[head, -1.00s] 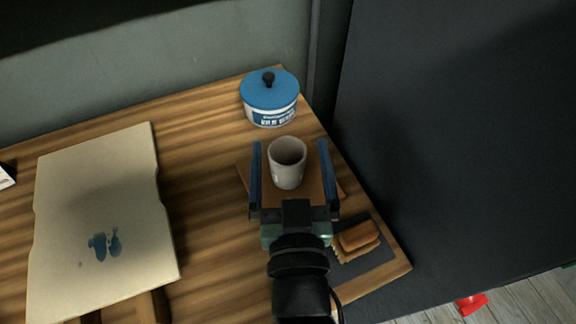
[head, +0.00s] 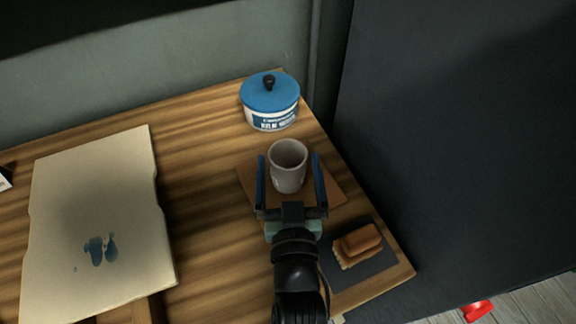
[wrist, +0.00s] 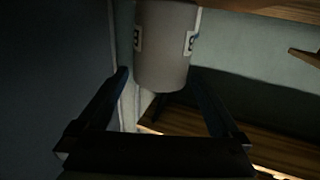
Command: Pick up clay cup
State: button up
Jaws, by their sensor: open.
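The clay cup (head: 288,165) is a pale grey, handleless cup standing upright on a brown square board (head: 246,184) near the table's right edge. My gripper (head: 290,160) is open, with one blue finger on each side of the cup. A narrow gap shows between the cup and the fingers in the head view. In the wrist view the cup (wrist: 165,50) appears above and between the finger tips (wrist: 160,80), with dark printed labels on its side.
A blue-lidded white jar (head: 270,100) stands behind the cup. A large pale board (head: 98,210) with blue stains lies at left. A dark panel (head: 460,150) rises beyond the table's right edge.

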jog(key=shift+w, duration=1.45)
jog(key=c, duration=1.5)
